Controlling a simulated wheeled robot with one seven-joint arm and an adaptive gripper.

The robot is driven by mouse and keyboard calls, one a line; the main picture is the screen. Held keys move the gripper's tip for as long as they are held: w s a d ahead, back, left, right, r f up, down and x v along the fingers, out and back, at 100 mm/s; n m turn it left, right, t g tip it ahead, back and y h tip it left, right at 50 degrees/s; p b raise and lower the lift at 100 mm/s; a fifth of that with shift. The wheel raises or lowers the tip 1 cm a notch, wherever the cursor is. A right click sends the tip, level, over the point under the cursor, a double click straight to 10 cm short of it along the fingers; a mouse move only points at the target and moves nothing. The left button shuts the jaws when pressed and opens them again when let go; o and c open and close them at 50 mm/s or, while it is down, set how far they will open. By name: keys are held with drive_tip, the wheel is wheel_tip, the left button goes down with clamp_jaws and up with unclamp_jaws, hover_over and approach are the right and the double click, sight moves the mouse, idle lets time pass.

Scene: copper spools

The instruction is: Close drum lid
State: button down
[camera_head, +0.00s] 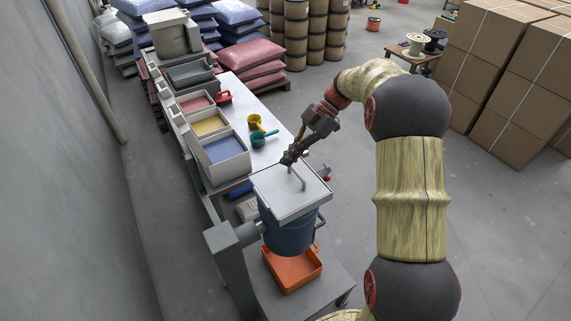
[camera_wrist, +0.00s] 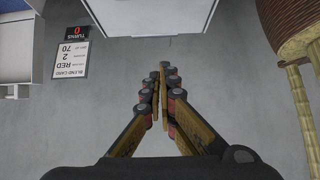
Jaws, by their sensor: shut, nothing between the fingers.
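The drum (camera_head: 290,234) is a dark blue vessel on a grey stand. Its square pale grey lid (camera_head: 275,192) covers the top, with a bar handle (camera_head: 297,180) on it. I cannot tell whether the lid sits fully flush. My gripper (camera_head: 288,158) is near the lid's far edge, by the handle, with its fingers together and empty. In the wrist view my gripper (camera_wrist: 160,66) points toward a pale panel (camera_wrist: 150,15) at the top edge, probably the lid, with a visible gap between them.
An orange tray (camera_head: 293,284) sits under the drum. A white bench (camera_head: 254,103) behind holds bins of red, yellow and blue material (camera_head: 226,150), plus yellow and teal scoops (camera_head: 263,139). A blend card (camera_wrist: 72,60) shows in the wrist view.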

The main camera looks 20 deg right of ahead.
drive_tip(key=d+f+b, duration=0.2)
drive_tip(key=f, duration=0.1)
drive_tip(key=w+d+f+b, duration=0.1)
drive_tip(key=d+f+b, duration=0.1)
drive_tip(key=d, duration=0.1)
drive_tip(key=shift+d+f+b, duration=0.15)
drive_tip(key=shift+f+b, duration=0.15)
drive_tip(key=shift+f, duration=0.1)
drive_tip(key=shift+w+d+f+b, duration=0.1)
drive_tip(key=shift+d+f+b, duration=0.25)
drive_tip(key=shift+f, duration=0.15)
drive_tip(key=shift+w+d+f+b, duration=0.1)
drive_tip(key=shift+d+f+b, duration=0.1)
drive_tip(key=shift+f+b, duration=0.2)
